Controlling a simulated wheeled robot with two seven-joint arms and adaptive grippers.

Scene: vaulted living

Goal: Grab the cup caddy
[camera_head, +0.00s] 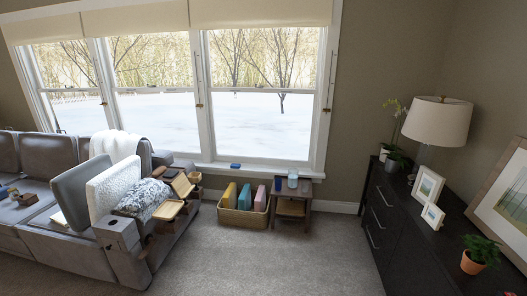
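Neither of my grippers shows in the head view. I cannot tell for sure which thing is the cup caddy. Tan wooden tray-like pieces sit on the grey sofa's right arm, one farther back (182,186) and one nearer (167,210). A small brown cup-like thing (195,177) is beside the farther piece. A small wooden side table (291,208) under the window carries a light blue cup-like thing (292,179) and a small dark blue thing (278,183). These are too small to make out well.
The grey sofa (125,262) with cushions fills the left. A woven basket (241,219) with colourful upright items stands on the floor beside the side table. A dark dresser (395,240) with a lamp (437,122) and frames lines the right. The carpet (290,265) between is clear.

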